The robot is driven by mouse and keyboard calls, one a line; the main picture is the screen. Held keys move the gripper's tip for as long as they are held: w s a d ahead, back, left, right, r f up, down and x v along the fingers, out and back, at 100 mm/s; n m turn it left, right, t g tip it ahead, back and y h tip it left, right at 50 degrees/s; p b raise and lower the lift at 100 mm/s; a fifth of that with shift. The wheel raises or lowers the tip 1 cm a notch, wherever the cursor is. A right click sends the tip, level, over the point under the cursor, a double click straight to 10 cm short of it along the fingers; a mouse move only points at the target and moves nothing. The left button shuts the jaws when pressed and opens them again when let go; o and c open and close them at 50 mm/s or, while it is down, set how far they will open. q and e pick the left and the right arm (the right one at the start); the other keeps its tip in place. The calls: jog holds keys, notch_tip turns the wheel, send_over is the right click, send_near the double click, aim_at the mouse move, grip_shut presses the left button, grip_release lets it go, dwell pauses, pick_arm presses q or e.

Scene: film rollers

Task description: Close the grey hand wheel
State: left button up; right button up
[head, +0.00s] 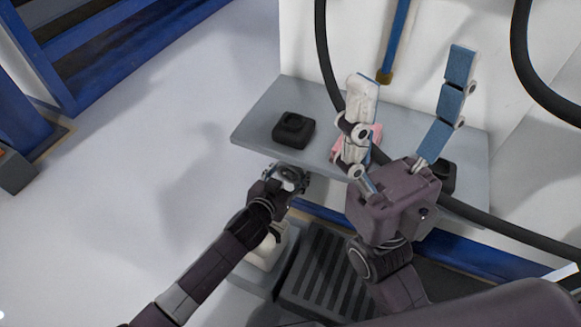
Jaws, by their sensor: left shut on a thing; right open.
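My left gripper (288,180) is in the middle of the head view, just in front of the shelf's front edge. It is shut on a small grey rounded part, apparently the grey hand wheel (287,173). The fingers hide much of it, so I cannot tell how far it is turned. My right gripper (411,80) is to the right, above the shelf. Its two long fingers are spread wide, one whitish and one blue, with nothing between them.
A grey shelf (255,130) stands against the white wall. It carries a black block (293,130) and a pink thing (376,134) partly behind my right gripper. Black hoses (322,50) and a blue pipe (398,35) hang nearby. A ribbed dark tray (325,270) lies below. The floor at left is clear.

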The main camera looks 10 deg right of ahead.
pick_arm(q)
jog(key=shift+m+t+y, duration=0.3)
jog(key=shift+m+y, duration=0.1)
jog(key=shift+m, duration=0.4)
jog(key=o, duration=1.2)
jog(key=shift+c, duration=0.2)
jog(key=v, duration=1.2)
jog(key=shift+s, duration=0.1)
